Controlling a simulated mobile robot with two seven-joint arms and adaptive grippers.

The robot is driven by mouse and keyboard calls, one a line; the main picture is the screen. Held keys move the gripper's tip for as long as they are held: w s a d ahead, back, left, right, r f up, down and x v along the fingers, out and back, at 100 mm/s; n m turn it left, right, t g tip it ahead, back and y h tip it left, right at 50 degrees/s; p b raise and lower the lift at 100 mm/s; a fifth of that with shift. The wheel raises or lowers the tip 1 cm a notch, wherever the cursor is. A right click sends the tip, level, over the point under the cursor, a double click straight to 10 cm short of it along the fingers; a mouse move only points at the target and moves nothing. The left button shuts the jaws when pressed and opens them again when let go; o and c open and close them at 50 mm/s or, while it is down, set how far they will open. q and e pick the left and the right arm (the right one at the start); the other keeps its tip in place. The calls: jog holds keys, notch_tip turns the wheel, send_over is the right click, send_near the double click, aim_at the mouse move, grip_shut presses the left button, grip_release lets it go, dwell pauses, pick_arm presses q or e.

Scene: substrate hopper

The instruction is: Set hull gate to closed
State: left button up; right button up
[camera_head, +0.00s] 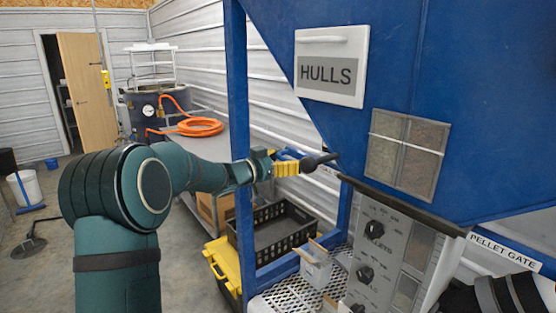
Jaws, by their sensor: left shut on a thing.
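The blue hopper (470,90) fills the upper right, with a white HULLS sign (331,66) on its face. A dark bar-like handle (324,160) sticks out at the hopper's lower left edge, beside a small white label (329,171) that is mostly hidden. My left gripper (303,166), with yellow parts, comes in from the left and is shut on this handle. The fingers hide part of the handle, and I cannot read the gate's position.
A grey control panel (398,243) with black knobs stands below the hopper, and a PELLET GATE label (506,252) is at the right. A black crate (301,235) and yellow box (222,268) sit below.

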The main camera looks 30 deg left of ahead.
pick_arm(q)
jog(key=shift+d+r, duration=0.15)
jog(key=shift+d, duration=0.15)
jog(key=o, duration=1)
jog(key=shift+o, duration=0.3)
jog(key=shift+w+d, duration=0.15)
jog(key=shift+w, duration=0.1)
jog(key=v, duration=1.2)
